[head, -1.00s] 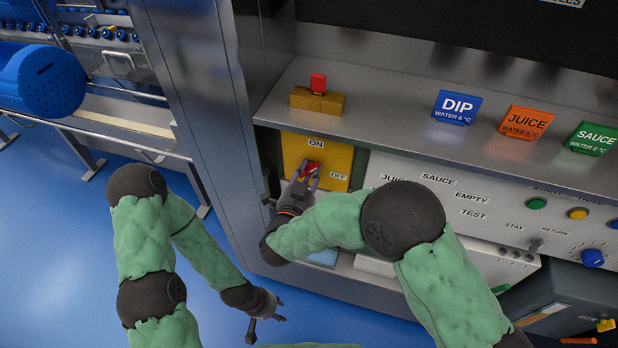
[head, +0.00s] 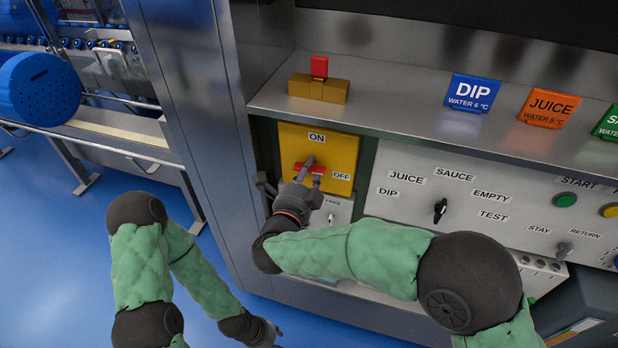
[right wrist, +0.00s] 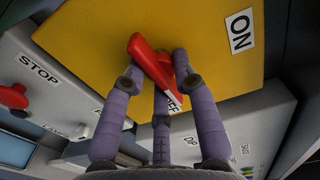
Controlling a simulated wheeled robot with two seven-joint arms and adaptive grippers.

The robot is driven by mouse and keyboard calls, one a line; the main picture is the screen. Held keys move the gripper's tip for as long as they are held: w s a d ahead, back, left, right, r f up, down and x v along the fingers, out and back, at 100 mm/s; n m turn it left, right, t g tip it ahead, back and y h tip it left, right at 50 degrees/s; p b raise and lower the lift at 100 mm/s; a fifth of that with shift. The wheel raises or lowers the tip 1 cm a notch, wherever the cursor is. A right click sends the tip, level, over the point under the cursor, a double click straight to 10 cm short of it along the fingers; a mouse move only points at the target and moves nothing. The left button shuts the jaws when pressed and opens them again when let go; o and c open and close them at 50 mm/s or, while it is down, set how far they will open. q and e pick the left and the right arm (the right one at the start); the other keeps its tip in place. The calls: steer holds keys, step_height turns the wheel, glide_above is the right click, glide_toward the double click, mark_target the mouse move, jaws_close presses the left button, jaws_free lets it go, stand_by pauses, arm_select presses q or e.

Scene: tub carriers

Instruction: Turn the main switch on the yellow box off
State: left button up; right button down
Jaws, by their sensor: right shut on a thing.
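The yellow box (head: 343,147) is on the machine front, with an ON label (head: 317,138) at its top and an OFF label (head: 345,174) at its right. Its red main switch (head: 300,167) lies nearly level, one end toward OFF. My right gripper (head: 312,169) is shut on the switch. In the right wrist view, the right gripper (right wrist: 156,66) has fingers on both sides of the red switch (right wrist: 145,55), which points at the partly hidden OFF label (right wrist: 172,104). My left gripper (head: 266,334) hangs low at the bottom edge, partly cut off and away from the box.
A shelf (head: 400,105) juts out above the box, carrying a brown block (head: 300,88) with a red top and DIP (head: 473,92) and JUICE (head: 549,106) signs. A panel with a black knob (head: 440,210) is at right. A metal column (head: 205,130) stands left.

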steer(key=shift+r+m+b, duration=0.2)
steer(key=shift+m+b, duration=0.1)
steer(key=shift+m, duration=0.2)
steer(key=c, duration=1)
jaws_free()
steer(key=shift+d, duration=0.1)
steer(key=shift+f, duration=0.1)
steer(key=shift+s, duration=0.2)
steer(key=v, duration=1.1)
steer(key=shift+s+a, duration=0.25)
